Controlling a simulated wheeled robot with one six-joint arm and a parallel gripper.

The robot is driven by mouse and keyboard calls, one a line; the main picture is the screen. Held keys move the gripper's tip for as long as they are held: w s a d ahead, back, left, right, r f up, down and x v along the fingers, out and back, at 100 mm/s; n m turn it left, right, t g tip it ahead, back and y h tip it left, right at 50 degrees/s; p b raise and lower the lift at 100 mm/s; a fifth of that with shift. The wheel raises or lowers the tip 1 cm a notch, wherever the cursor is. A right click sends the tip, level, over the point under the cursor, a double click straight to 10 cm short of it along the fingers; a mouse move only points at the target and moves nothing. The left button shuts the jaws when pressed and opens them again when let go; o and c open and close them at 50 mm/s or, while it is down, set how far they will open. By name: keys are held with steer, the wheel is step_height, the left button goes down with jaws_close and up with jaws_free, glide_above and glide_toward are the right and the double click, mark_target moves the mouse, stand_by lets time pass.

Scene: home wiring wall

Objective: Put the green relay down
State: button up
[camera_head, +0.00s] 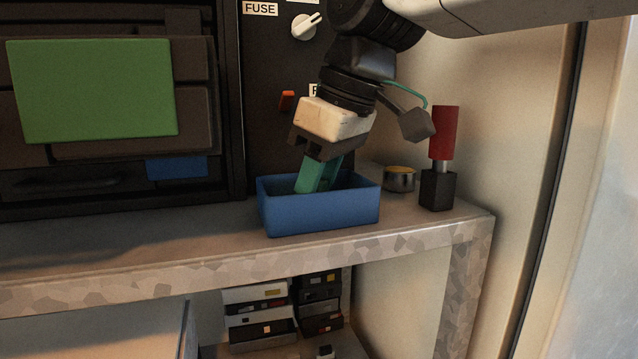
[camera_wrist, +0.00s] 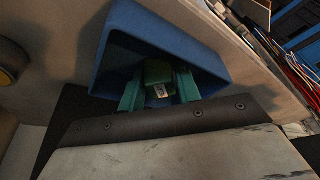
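The green relay (camera_wrist: 158,74) is a small dark green block with a pale mark on its face. In the wrist view it sits between the two teal fingers of my gripper (camera_wrist: 160,88), which look shut on it. In the head view my gripper (camera_head: 319,180) points down into the blue bin (camera_head: 318,212), with its fingertips below the rim. The bin's front wall hides the relay there. The bin also shows in the wrist view (camera_wrist: 135,30), around the fingers. I cannot tell whether the relay touches the bin's floor.
The bin stands on a grey shelf (camera_head: 150,245) near its front edge. A round tin (camera_head: 399,180) and a red-handled tool in a black block (camera_head: 438,190) stand to its right. A dark panel with a white knob (camera_head: 305,27) is behind. The shelf's left is clear.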

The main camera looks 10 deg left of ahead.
steer(key=shift+o, duration=0.9)
steer(key=shift+r, duration=0.1)
steer(key=shift+r, duration=0.2)
steer(key=v, duration=1.1)
steer(key=shift+d+r, duration=0.2)
steer(key=shift+r, duration=0.15)
